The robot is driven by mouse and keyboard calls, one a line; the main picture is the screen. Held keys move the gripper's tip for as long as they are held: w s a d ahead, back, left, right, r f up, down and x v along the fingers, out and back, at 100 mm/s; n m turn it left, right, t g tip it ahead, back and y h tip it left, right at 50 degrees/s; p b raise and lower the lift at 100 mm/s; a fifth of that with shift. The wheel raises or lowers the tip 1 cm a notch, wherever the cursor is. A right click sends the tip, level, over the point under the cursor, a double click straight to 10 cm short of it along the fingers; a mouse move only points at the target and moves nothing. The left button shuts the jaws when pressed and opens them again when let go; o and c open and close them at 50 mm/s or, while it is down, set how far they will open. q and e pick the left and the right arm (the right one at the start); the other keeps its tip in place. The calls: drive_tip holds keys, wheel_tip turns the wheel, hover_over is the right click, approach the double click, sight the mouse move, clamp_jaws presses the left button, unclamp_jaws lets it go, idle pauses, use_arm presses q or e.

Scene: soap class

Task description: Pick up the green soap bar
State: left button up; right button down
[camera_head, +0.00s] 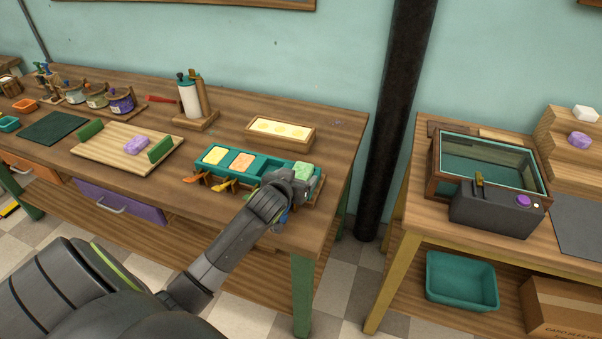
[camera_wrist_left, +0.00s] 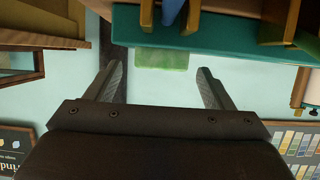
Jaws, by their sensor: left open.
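The green soap bar (camera_head: 304,171) is in the right end of the teal mould tray (camera_head: 258,165) on the wooden workbench. It stands slightly above the tray's rim. My left gripper (camera_head: 290,184) is at the front of the tray's right end, close to the soap, and partly hides that end. In the wrist view the left gripper (camera_wrist_left: 162,76) is open with nothing between its fingers. The green soap (camera_wrist_left: 162,59) shows beyond and between the fingertips there, at the edge of the teal tray (camera_wrist_left: 215,42). My right gripper is not in view.
Yellow and orange soaps (camera_head: 229,159) fill the tray's other compartments. Small coloured levers (camera_head: 221,186) stick out at its front. A wooden box of yellow rounds (camera_head: 280,131) stands behind. A purple soap (camera_head: 136,146) lies on a board to the left. A dark pole (camera_head: 393,110) stands beyond the bench's right end.

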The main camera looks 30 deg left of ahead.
sight(301, 174)
use_arm(q)
drive_tip(key=shift+x, duration=1.3)
drive_tip(key=c, duration=1.1)
